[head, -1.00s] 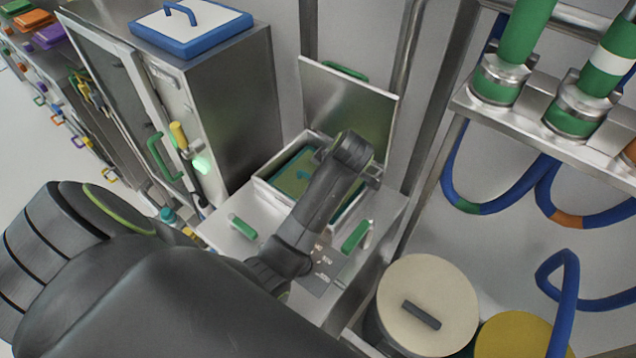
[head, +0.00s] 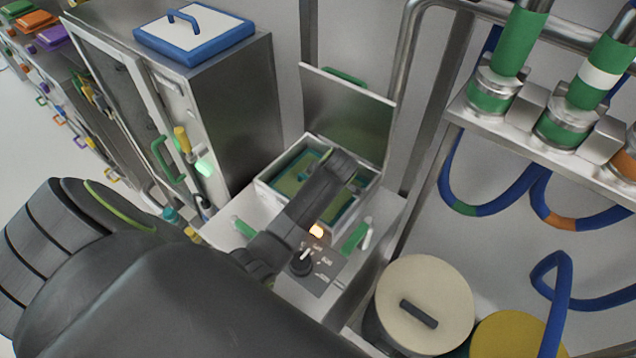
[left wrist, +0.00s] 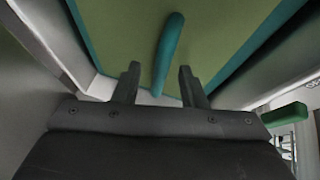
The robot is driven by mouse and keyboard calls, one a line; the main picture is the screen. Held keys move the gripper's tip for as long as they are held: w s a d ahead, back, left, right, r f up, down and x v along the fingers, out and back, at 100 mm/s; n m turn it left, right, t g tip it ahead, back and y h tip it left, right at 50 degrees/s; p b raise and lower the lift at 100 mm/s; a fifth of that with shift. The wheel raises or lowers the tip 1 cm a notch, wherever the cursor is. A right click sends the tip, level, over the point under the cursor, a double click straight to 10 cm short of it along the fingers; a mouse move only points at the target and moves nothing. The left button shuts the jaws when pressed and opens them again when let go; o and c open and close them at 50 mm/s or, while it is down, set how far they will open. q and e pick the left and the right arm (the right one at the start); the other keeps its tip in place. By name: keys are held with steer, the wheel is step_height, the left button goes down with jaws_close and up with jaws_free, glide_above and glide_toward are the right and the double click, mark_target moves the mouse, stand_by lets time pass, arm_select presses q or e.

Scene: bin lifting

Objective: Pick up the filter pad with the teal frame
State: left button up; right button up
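The filter pad with the teal frame (head: 288,184) lies in the open steel box, partly covered by my left arm. In the left wrist view it shows as an olive-green sheet (left wrist: 110,38) with teal edges and a teal bar handle (left wrist: 168,45). My left gripper (left wrist: 160,68) is open, its two fingers apart with the handle's near end between them in the picture. I cannot tell whether the fingers touch the handle or pad. My left fingertips are hidden in the head view. My right gripper is not in view.
The box's raised lid (head: 348,115) stands behind it. A control panel (head: 318,275) with a lit orange lamp is in front. A steel cabinet (head: 235,105) stands left. A round cream lid (head: 425,290) and blue hoses (head: 480,205) are on the right.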

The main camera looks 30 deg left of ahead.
arm_select(q)
jaws_close()
steer(key=shift+r, duration=0.1)
stand_by(0.4)
steer(key=shift+s+r+b, duration=0.15)
steer(key=shift+r+b, duration=0.1)
steer(key=shift+b, duration=0.35)
step_height(320, 180, up, 11)
steer(key=b, duration=0.2)
steer(key=s+a+p, duration=0.1)
steer(key=s, duration=1.8)
steer(key=shift+s+a+p, duration=0.3)
steer(key=shift+p, duration=0.05)
